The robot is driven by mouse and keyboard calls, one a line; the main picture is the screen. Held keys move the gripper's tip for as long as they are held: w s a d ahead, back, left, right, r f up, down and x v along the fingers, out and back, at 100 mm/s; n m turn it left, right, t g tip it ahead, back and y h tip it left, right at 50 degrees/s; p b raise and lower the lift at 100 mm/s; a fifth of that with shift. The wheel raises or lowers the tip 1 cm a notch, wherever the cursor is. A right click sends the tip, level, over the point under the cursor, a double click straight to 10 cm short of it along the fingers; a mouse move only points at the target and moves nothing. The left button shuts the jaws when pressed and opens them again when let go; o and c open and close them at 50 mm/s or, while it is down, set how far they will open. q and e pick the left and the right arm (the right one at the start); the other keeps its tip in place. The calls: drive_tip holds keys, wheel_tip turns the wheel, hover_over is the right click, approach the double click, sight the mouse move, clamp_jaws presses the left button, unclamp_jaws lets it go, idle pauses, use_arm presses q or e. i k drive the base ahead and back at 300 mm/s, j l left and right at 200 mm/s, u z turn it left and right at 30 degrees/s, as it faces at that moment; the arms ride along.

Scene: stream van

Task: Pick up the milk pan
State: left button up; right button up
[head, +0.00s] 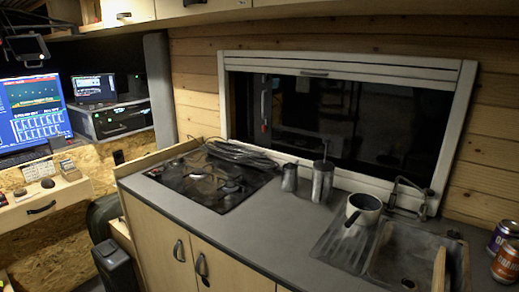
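The milk pan (369,201) is a small pale pan with a dark inside and a dark handle. It sits upright on the ridged drainer (345,247) at the left of the sink, in the right half of the head view. Its handle points toward the front left, over the drainer. Nothing holds it. Neither of my grippers shows in this view.
The sink (404,262) and tap (408,187) are right of the pan. A metal tumbler with a straw (322,182) and a small metal jug (289,178) stand left, near the window. The hob (205,182) carries coiled cable (240,155). Cans (506,262) stand far right. The middle counter is clear.

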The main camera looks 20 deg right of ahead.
sight(359, 214)
drive_tip(key=z, duration=1.55)
